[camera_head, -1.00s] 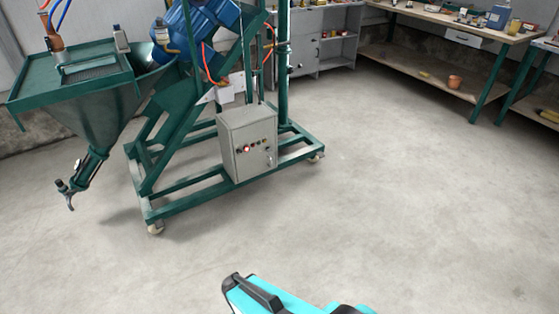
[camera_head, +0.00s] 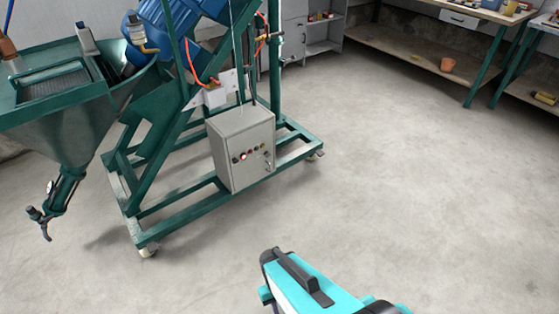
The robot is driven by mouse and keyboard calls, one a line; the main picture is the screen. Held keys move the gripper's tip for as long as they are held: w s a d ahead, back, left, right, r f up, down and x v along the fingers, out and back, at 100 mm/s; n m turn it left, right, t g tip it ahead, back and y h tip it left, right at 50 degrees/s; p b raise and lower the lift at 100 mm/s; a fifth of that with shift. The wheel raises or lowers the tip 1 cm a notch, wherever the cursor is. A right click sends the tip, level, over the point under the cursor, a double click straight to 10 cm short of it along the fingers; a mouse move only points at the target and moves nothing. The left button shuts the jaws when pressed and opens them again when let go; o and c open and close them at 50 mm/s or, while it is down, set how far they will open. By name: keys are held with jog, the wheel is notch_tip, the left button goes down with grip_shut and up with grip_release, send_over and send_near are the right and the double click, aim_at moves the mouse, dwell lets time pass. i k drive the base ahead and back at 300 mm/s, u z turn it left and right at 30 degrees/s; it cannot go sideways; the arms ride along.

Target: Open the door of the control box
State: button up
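The control box (camera_head: 243,147) is a grey metal cabinet on the green frame of the spraying machine. Its front door (camera_head: 252,157) looks closed and faces toward the lower right. A small handle or key (camera_head: 267,165) shows near the door's right edge. Part of my turquoise and black arm (camera_head: 310,290) shows at the bottom, on the near side of the box and well apart from it. My gripper's fingertips are not in view.
The green wheeled frame (camera_head: 195,218) surrounds the box at its base. A green hopper (camera_head: 62,135) with a hanging nozzle (camera_head: 42,215) stands at left. A workbench (camera_head: 470,15) and grey cabinet (camera_head: 322,38) line the back. The concrete floor in front and to the right is clear.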

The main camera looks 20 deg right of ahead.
aim_at(256, 165)
jog(key=u, duration=0.05)
jog(key=i, duration=0.6)
jog(key=u, duration=0.8)
jog(key=i, duration=0.4)
jog(key=u, duration=0.25)
